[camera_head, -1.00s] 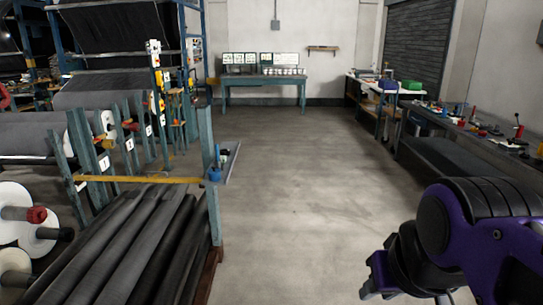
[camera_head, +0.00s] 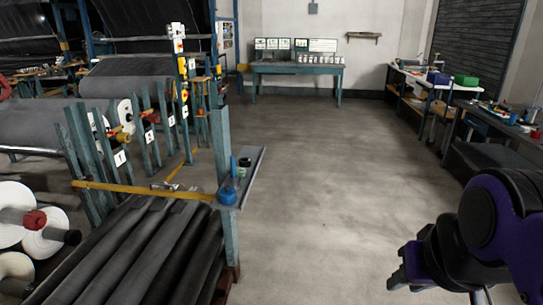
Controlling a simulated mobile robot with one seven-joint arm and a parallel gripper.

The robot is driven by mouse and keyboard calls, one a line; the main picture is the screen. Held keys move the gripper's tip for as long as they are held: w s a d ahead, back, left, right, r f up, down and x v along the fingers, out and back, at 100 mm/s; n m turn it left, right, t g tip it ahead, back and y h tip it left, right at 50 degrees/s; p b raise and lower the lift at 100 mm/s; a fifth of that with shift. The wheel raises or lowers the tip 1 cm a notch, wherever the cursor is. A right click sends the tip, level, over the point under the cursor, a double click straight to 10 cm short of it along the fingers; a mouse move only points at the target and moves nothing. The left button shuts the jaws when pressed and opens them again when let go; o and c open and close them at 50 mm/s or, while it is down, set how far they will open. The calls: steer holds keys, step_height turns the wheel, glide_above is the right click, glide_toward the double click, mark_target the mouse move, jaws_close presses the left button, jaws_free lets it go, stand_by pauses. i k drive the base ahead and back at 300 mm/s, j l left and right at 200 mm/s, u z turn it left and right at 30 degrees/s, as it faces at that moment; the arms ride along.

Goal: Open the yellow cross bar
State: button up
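The yellow cross bar (camera_head: 143,190) runs level across the front of the rack of grey rolls (camera_head: 125,250). Its left end meets a slanted teal post, and its right end reaches the upright teal post (camera_head: 223,150) beside a small shelf. My gripper (camera_head: 398,277) is at the lower right, well to the right of the bar and apart from it, over the floor. Its fingers are small and partly cut by the view, so I cannot tell how far they are apart. Nothing shows in it.
A small grey shelf (camera_head: 250,178) with a blue item (camera_head: 228,194) sticks out right of the teal post. White-ended rolls (camera_head: 18,215) lie at the left. A long workbench (camera_head: 490,138) stands at the right. The middle floor is clear.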

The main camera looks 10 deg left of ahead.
mark_target(172, 193)
steer(key=i+u, duration=0.1)
steer(key=i, duration=0.45)
steer(key=i+l+u, duration=0.1)
steer(key=i, duration=0.45)
